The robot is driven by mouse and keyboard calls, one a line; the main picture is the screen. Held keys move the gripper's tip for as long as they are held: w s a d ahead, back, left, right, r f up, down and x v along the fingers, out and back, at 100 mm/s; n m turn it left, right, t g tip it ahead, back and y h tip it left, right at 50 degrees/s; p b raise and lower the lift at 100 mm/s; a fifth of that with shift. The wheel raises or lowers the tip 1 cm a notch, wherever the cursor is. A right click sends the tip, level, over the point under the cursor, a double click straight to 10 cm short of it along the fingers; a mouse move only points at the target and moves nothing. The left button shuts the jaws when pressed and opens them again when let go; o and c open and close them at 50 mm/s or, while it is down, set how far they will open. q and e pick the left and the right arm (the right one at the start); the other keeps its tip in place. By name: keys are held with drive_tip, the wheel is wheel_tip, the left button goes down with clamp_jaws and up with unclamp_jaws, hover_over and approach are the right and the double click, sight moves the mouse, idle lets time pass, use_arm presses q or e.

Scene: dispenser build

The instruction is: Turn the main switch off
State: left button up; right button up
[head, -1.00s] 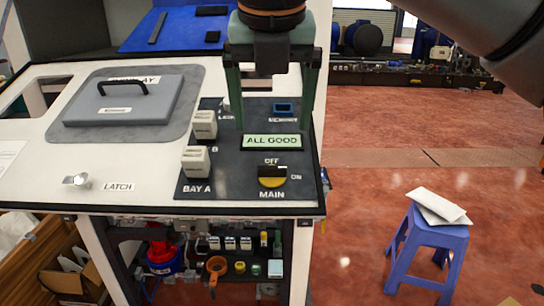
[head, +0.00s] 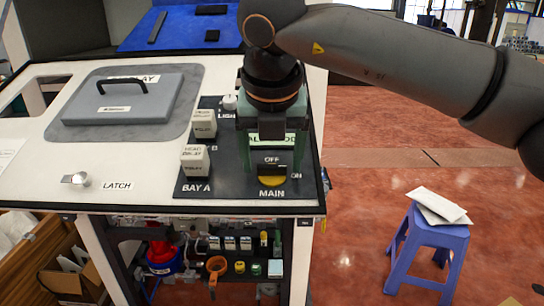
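The main switch (head: 271,181) is a yellow round knob with a black handle, at the front right of the dark panel. OFF is printed above it, ON to its right and MAIN below it. The black handle looks to lie crosswise, but its exact setting is partly hidden. My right gripper (head: 272,165) points down over the panel just behind the switch. Its two green fingers are spread wide, one to each side, with nothing between them that I can see gripped. Whether a finger touches the panel cannot be told. My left gripper is not in view.
White BAY A (head: 195,161) and BAY B (head: 204,124) rockers stand left of the switch. The ALL GOOD display (head: 292,138) is mostly hidden by my gripper. A latch knob (head: 76,179) and a grey handled lid (head: 124,98) lie further left. A blue stool (head: 430,240) stands right.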

drive_tip(key=c, duration=0.9)
drive_tip(key=shift+c, duration=1.4)
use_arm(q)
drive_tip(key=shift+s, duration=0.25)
